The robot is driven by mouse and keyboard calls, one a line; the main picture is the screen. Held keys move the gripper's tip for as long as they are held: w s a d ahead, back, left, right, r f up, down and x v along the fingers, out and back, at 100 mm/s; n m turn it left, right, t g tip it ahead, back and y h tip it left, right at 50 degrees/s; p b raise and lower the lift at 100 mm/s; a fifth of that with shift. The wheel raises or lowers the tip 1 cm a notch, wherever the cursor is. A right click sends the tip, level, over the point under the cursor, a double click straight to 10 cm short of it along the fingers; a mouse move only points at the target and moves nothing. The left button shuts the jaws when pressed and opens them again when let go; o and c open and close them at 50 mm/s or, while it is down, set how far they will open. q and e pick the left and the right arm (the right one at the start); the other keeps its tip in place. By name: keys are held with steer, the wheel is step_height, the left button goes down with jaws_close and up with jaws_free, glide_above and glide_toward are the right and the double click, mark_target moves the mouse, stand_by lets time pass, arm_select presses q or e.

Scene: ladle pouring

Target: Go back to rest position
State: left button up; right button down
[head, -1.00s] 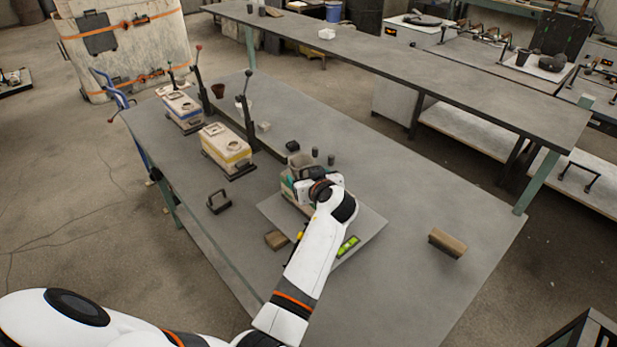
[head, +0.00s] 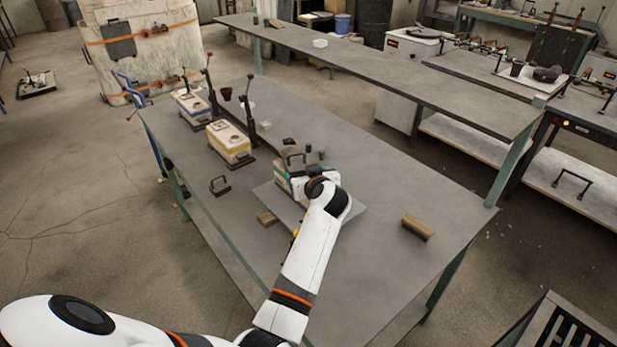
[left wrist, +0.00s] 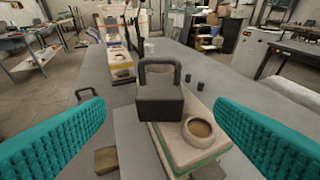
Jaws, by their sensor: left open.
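My left gripper (head: 293,172) reaches over the table from the left arm. In the left wrist view its teal fingers (left wrist: 160,104) are spread wide and empty. Between and beyond them a dark weight with a loop handle (left wrist: 160,100) sits on a pale mold box with a green stripe (left wrist: 178,150). A round pouring cup (left wrist: 200,131) is on the box's top, beside the weight. In the head view the arm partly hides this mold box (head: 283,184). My right gripper is not in view.
The box stands on a grey plate (head: 348,207) on the table (head: 365,270). Two more mold boxes, with a yellow (head: 230,148) and a blue stripe (head: 192,110), stand farther left. A handled weight (head: 219,186) and brown blocks (head: 418,227) lie nearby. The table's right part is mostly clear.

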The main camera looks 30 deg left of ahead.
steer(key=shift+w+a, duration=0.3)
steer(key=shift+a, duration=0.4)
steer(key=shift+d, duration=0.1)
